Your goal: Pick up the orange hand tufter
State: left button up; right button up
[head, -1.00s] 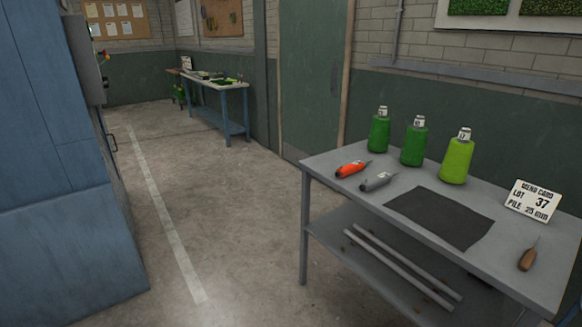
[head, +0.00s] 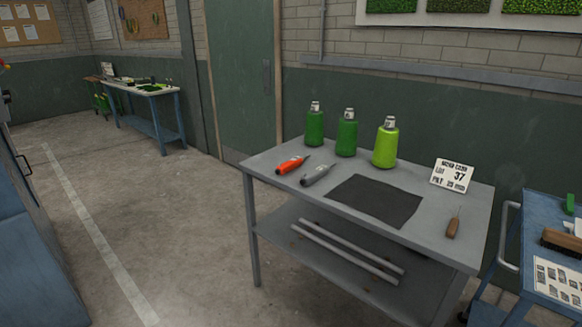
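The orange hand tufter (head: 291,165) lies on the grey metal table (head: 440,249), near its far left corner. A grey hand tufter (head: 317,175) lies just to its right, apart from it. Neither of my grippers shows in the head view, and nothing touches the orange tufter.
Two dark green yarn cones (head: 315,127) and a lime green cone (head: 386,146) stand along the table's back. A blue cart (head: 543,213) stands right; floor is clear left.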

aim_at(285, 169)
jog(key=z, duration=0.5)
jog(key=i, duration=0.6)
jog(key=z, duration=0.4)
